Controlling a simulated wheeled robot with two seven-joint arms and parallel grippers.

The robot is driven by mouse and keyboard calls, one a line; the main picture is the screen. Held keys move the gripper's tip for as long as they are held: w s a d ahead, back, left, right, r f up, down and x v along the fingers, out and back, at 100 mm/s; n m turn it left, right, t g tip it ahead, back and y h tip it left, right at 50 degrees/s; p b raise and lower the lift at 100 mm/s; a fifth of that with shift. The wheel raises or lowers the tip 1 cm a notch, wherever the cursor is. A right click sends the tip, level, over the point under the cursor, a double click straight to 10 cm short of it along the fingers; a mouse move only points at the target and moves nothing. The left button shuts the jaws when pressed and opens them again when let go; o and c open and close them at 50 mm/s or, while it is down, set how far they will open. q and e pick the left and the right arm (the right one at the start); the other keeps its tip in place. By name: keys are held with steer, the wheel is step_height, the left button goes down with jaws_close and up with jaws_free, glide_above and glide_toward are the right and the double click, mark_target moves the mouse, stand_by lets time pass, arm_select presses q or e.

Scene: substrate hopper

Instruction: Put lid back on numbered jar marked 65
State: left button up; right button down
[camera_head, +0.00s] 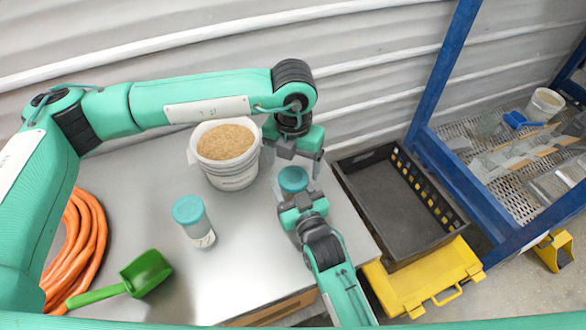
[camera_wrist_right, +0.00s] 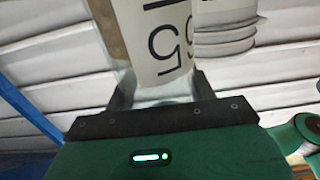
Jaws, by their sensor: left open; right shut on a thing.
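The jar marked 65 (camera_wrist_right: 158,45) is clear, with a white label whose black digits show turned sideways in the right wrist view. My right gripper (camera_wrist_right: 165,95) is shut on it. In the head view this jar stands upright at the table's right side, mostly hidden by my right gripper (camera_head: 297,197). A teal lid (camera_head: 293,178) shows at its top; I cannot tell whether it is fully seated. My left gripper (camera_head: 295,158) is open just above and behind the lid. A second clear jar (camera_head: 201,235) with a teal lid (camera_head: 187,209) stands to the left.
A white bucket of tan granules (camera_head: 231,178) stands behind the jars, near my left arm. A green scoop (camera_head: 142,275) and a coiled orange hose (camera_head: 86,245) lie at the left. A black crate (camera_head: 400,250) and yellow case (camera_head: 425,285) are beyond the table's right edge.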

arm_select(q)
steer(key=o, duration=0.4)
steer(key=shift+c, duration=0.2)
steer(key=shift+r, duration=0.2)
step_height(320, 180, up, 12)
steer(key=shift+f, duration=0.1)
arm_select(e)
steer(key=shift+c, duration=2.1)
jaws_free()
